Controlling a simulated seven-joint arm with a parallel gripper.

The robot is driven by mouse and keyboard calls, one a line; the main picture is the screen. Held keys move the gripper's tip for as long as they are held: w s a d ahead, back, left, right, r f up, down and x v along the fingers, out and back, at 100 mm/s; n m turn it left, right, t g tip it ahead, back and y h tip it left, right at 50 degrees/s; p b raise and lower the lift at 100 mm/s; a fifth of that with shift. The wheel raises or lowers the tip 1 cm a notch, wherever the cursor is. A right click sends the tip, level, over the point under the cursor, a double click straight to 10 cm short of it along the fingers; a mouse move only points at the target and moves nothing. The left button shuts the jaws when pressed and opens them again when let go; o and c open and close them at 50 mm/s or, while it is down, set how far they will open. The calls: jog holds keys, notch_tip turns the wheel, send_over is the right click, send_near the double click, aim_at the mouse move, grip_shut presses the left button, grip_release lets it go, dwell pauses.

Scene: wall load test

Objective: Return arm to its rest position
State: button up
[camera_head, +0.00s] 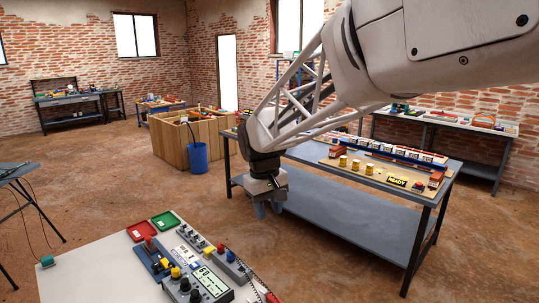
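My arm comes in from the upper right and reaches down to the middle of the view. My gripper (268,208) points downward in front of the left end of a long workbench (352,217). Its two fingers look spaced apart, with nothing visible between them. It appears clear of the bench and of the near table. My arm hides part of the bench top and the area behind it.
A near table (90,270) at the bottom holds control boxes with buttons (185,290), a red tray (141,231) and a green tray (165,220). The workbench carries yellow cylinders and a "READY" sign (397,181). A blue bin (197,158) stands by a wooden crate (172,146). Open floor lies left.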

jog(key=s+d+f+m+t, duration=0.1)
jog(key=s+d+m, duration=0.1)
jog(key=s+d, duration=0.4)
jog(key=s+d+f+m+t, duration=0.1)
jog(key=s+d, duration=0.5)
jog(key=s, duration=0.7)
jog(key=s+d+f+m, duration=0.1)
jog(key=s+d+m, duration=0.2)
jog(key=s+d, duration=0.3)
jog(key=s, duration=0.3)
jog(key=shift+s+d+f+t+y, duration=0.25)
jog(key=shift+s+d+t+y, duration=0.15)
